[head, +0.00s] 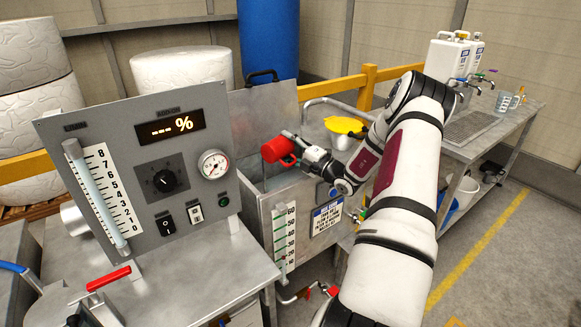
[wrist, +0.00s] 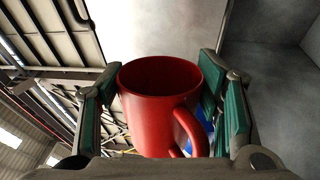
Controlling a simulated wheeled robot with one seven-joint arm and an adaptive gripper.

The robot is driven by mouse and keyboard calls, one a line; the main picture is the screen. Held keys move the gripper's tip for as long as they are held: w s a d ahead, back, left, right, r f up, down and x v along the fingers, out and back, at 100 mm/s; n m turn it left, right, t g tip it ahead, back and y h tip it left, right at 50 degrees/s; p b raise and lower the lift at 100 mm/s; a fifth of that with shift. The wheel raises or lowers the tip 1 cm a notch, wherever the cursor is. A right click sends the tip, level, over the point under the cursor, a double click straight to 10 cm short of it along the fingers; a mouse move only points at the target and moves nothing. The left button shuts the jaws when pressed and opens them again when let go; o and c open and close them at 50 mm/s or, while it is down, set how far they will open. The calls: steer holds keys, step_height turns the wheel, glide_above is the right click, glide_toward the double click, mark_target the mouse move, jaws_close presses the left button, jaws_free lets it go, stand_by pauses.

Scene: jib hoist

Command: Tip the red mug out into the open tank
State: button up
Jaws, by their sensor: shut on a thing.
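The red mug (head: 277,149) is held over the open tank (head: 268,205) in the head view. My gripper (head: 292,147) is shut on it from the right. The mug looks tilted onto its side, with its mouth away from my wrist. In the wrist view the red mug (wrist: 155,115) sits between the green finger pads of my gripper (wrist: 160,95), its handle at the lower right. Its inside looks dark, and I cannot tell whether anything is in it. The tank's lid (head: 262,110) stands raised at the back. My gripper hides part of the tank's right side.
A grey control panel (head: 140,165) stands left of the tank. A bent pipe (head: 335,103) and a yellow funnel-like top (head: 344,126) are behind my gripper. A blue drum (head: 268,38) is behind the lid. A bench (head: 490,125) with white canisters stands at right.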

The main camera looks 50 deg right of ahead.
steer(key=shift+d+m+h+p, duration=0.25)
steer(key=shift+m+p, duration=0.25)
steer(key=shift+m, duration=0.5)
steer(key=shift+d+m+h+p, duration=0.15)
steer(key=shift+d+m+p, duration=0.3)
steer(key=shift+m, duration=0.55)
stand_by(0.3)
steer(key=shift+a, duration=0.15)
stand_by(0.7)
